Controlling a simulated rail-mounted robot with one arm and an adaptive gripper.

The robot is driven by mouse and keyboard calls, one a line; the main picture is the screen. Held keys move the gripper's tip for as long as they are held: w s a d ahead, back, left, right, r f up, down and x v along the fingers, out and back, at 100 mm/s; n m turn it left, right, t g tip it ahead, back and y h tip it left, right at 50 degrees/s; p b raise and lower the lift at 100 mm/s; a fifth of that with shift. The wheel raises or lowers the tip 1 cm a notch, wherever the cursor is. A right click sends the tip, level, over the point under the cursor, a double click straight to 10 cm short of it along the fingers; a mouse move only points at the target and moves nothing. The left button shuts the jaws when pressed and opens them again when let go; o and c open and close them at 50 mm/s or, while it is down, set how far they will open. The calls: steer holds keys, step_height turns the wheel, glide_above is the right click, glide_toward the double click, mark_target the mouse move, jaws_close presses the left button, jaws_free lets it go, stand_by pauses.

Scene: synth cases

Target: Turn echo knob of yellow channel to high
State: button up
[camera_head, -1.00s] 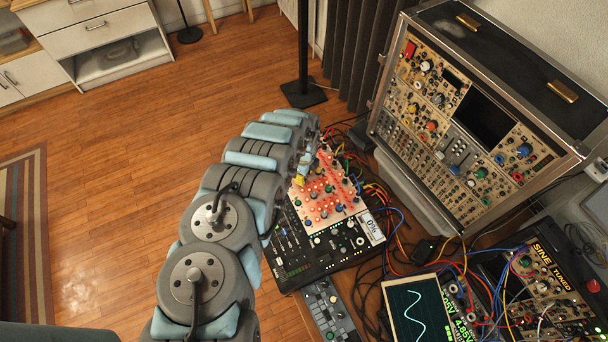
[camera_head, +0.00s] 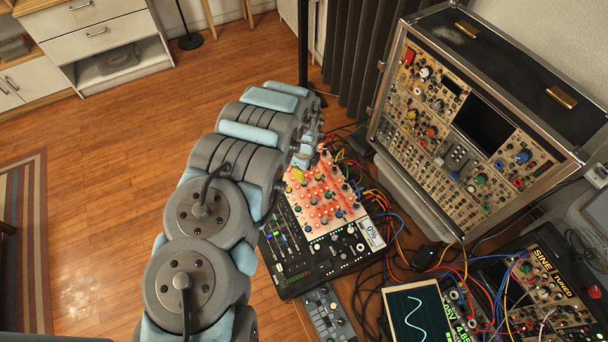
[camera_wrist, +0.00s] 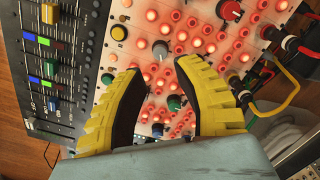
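The pale panel (camera_head: 325,205) glows with several red lights and carries coloured knobs. In the wrist view, a yellow knob (camera_wrist: 118,33) sits on the panel's left side, beyond my left finger. A yellow fader cap (camera_wrist: 50,12) sits on the black fader strip further left. My gripper (camera_wrist: 158,68) is over the panel, its two yellow fingers apart and nothing held between them. A pale red-lit knob (camera_wrist: 160,50) shows just beyond the gap. A green knob (camera_wrist: 175,102) and a blue knob (camera_wrist: 157,130) show between the fingers. Knob labels are too small to read.
A black mixer (camera_head: 310,255) bears the panel, with a small display (camera_head: 372,234) reading 0% at its right. Cables run along the right side. A large synth case (camera_head: 470,120) stands behind right. A waveform screen (camera_head: 418,312) is at front right.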

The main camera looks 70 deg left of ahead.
steer(key=shift+r, duration=2.6)
steer(key=shift+r, duration=0.1)
